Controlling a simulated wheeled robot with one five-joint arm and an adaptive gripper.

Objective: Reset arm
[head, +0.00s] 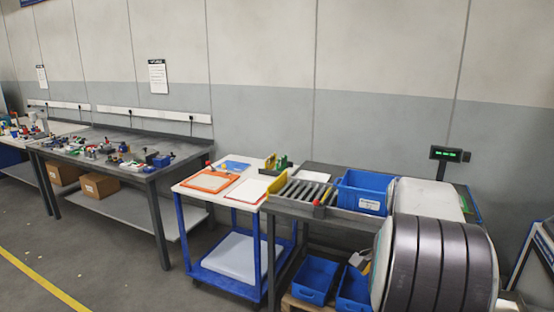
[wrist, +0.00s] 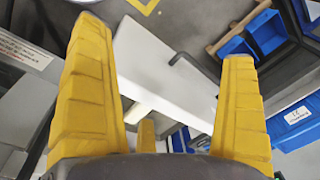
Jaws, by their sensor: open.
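My gripper (wrist: 170,80) shows in the wrist view as yellow ribbed fingers, spread wide apart with nothing held between them. Beyond the fingers is a white panel (wrist: 150,55), with a dark bent rod or handle at its right; I cannot tell exactly what the panel belongs to. In the head view, a large rounded white and dark-banded part at the lower right looks like my own arm. It covers part of the dark bench there. The fingers do not show clearly in the head view.
A long grey workbench (head: 140,172) with small parts stands left. The floor (head: 130,270) at front left is clear.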

